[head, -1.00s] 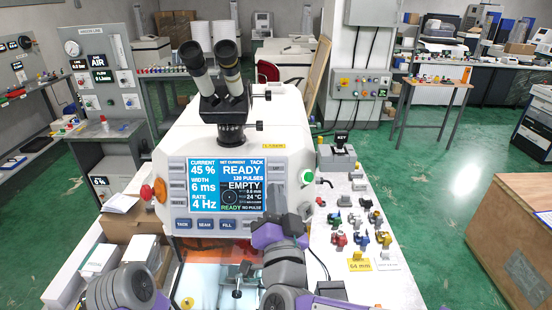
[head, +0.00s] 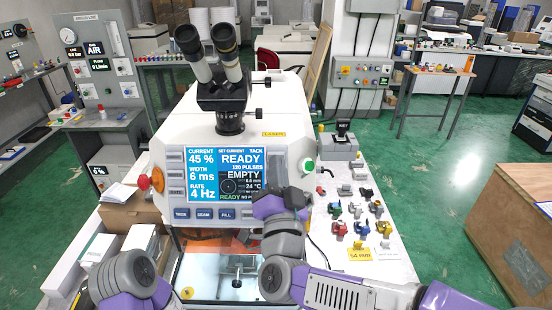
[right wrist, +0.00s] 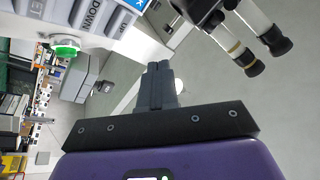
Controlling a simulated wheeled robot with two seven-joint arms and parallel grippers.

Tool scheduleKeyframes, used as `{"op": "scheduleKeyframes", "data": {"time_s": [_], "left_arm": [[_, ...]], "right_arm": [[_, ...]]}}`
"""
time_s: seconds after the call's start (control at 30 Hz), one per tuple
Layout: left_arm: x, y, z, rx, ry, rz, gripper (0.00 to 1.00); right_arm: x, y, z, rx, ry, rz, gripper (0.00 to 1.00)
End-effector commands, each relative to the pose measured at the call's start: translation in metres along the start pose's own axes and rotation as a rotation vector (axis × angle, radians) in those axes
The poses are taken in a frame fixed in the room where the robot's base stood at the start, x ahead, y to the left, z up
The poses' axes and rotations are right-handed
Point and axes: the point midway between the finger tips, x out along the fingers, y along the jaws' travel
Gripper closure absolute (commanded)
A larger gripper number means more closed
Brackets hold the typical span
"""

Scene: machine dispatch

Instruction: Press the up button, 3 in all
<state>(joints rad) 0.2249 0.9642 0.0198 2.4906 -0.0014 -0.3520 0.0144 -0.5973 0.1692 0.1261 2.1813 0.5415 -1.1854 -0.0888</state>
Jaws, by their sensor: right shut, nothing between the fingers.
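The UP button (right wrist: 124,20) is a grey key on the machine's panel, next to the DOWN key (right wrist: 92,14) in the right wrist view. In the head view the key column right of the screen (head: 226,173) is partly covered by my right gripper (head: 279,168). My right gripper is shut and empty, its fingertips (right wrist: 157,68) near the panel; I cannot tell whether they touch it. The screen reads CURRENT 45 %, WIDTH 6 ms, RATE 4 Hz, SET CURRENT and READY. Part of my left arm shows at the lower left; its gripper is out of view.
A green button (head: 308,166) sits right of the keys, and a red knob (head: 144,183) is on the machine's left side. Binocular eyepieces (head: 208,55) stand above the panel. Several small coloured parts (head: 361,228) lie on the white bench at right.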

Motion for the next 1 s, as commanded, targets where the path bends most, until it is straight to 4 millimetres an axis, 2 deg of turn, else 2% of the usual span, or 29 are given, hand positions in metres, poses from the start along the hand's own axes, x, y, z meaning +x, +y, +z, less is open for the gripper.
{"op": "scheduleKeyframes", "data": {"time_s": [0.2,0.4,1.0], "left_arm": [[0.008,-0.003,0.000,0.000,0.000,0.000,1.00],[0.015,-0.005,-0.001,0.000,0.000,0.000,1.00],[0.015,-0.006,-0.001,0.000,0.000,0.000,1.00]], "right_arm": [[0.020,0.017,0.017,0.000,0.002,0.001,1.00],[0.031,0.024,0.024,0.000,0.001,-0.001,1.00],[0.034,0.025,0.024,0.000,0.001,-0.001,1.00]]}}
